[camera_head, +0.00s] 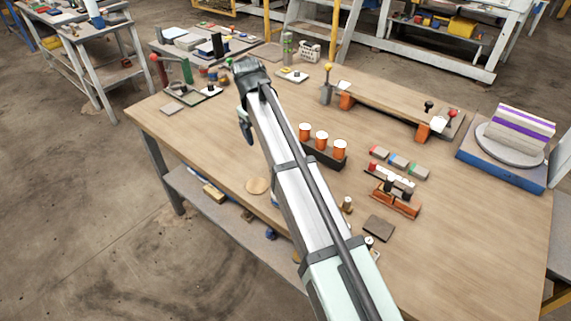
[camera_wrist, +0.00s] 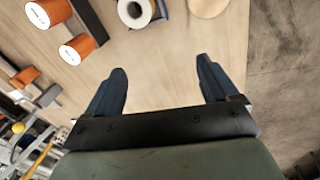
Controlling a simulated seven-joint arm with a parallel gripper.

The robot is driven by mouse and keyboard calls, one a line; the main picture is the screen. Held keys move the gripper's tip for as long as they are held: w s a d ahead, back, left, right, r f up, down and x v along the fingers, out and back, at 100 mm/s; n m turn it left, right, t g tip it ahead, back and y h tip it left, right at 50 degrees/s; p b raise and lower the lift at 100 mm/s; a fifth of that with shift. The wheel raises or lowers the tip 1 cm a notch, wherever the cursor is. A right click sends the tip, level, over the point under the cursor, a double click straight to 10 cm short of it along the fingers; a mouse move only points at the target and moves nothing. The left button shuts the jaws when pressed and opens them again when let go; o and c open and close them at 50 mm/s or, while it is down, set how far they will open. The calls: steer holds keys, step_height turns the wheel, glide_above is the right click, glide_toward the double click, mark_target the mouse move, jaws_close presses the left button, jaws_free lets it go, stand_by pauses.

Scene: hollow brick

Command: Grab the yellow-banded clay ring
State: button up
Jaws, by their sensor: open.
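My gripper (camera_wrist: 161,65) is open and empty above the bare wooden table in the wrist view. In the head view my gripper (camera_head: 245,132) is over the left part of the table, and its finger gap is hard to see. A pale ring (camera_wrist: 127,14) with a dark hole lies ahead of the fingers at the top edge of the wrist view, partly cut off, apart from them. No yellow band shows on it, so I cannot tell whether it is the yellow-banded clay ring. In the head view I cannot make out that ring; my arm covers part of the table.
Orange cylinders with white tops (camera_head: 321,138) stand in a dark holder right of my arm. A round wooden disc (camera_head: 257,186) lies left of my arm. A raised plank (camera_head: 392,105) stands at the back right. The table's left-front area is mostly clear.

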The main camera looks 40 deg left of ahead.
steer(key=w+d+r+m+g, duration=0.2)
steer(key=w+d, duration=0.2)
steer(key=d, duration=0.2)
steer(key=shift+w+a+f, duration=0.15)
steer(key=shift+f, duration=3.3)
steer(key=shift+w+a+f, duration=0.1)
steer(key=shift+w+f, duration=0.05)
steer(key=shift+f, duration=3.25)
steer(key=c, duration=1.2)
steer(key=shift+r, duration=0.15)
